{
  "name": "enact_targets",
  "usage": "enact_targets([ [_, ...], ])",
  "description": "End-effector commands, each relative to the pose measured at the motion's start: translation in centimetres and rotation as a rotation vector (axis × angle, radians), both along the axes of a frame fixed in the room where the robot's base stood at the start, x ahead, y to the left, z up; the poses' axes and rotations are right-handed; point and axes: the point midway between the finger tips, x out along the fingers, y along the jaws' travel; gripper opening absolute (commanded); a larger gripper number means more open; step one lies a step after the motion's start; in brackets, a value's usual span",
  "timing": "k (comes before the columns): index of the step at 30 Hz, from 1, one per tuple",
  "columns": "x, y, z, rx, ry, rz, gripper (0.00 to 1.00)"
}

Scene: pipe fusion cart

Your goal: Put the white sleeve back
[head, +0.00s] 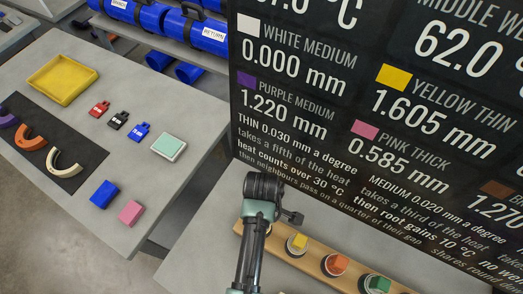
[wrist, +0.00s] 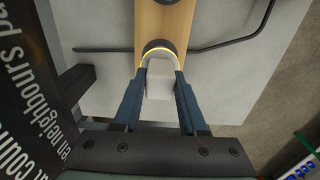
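The white sleeve (wrist: 160,79) shows in the wrist view as a pale block above a dark round base with a light ring, over the wooden rail (wrist: 163,25). My gripper (wrist: 161,76) has a blue finger on each side of the block, and both fingertips appear to touch it. I cannot tell whether the sleeve is seated on the rail or just above it. In the head view my gripper (head: 268,205) is over the rail's left end and hides the sleeve. Yellow (head: 299,242), orange (head: 336,264) and green (head: 378,284) sleeves stand along the rail (head: 314,266).
A dark board (head: 375,110) stands behind the rail; it reads white medium 0.000 mm. The left table holds a yellow tray (head: 62,79), a dark mat (head: 50,150) with curved pieces, several small coloured items and a pale green square (head: 168,146). A gap separates the tables.

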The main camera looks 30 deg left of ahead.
Motion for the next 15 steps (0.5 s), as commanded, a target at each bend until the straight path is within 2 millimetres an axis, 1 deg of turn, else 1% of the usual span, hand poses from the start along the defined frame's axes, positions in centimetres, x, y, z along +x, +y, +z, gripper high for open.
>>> enact_targets([
  [1, 0.02, 0.01, 0.05, 0.000, 0.000, 0.000, 0.52],
  [3, 0.02, 0.00, 0.05, 0.000, 0.000, 0.000, 0.64],
  [4, 0.02, 0.00, 0.06, 0.000, 0.000, 0.000, 0.69],
  [12, 0.01, 0.00, 0.11, 0.000, 0.000, 0.000, 0.69],
  [15, 0.03, 0.01, 0.57, 0.000, -0.001, 0.000, 0.69],
])
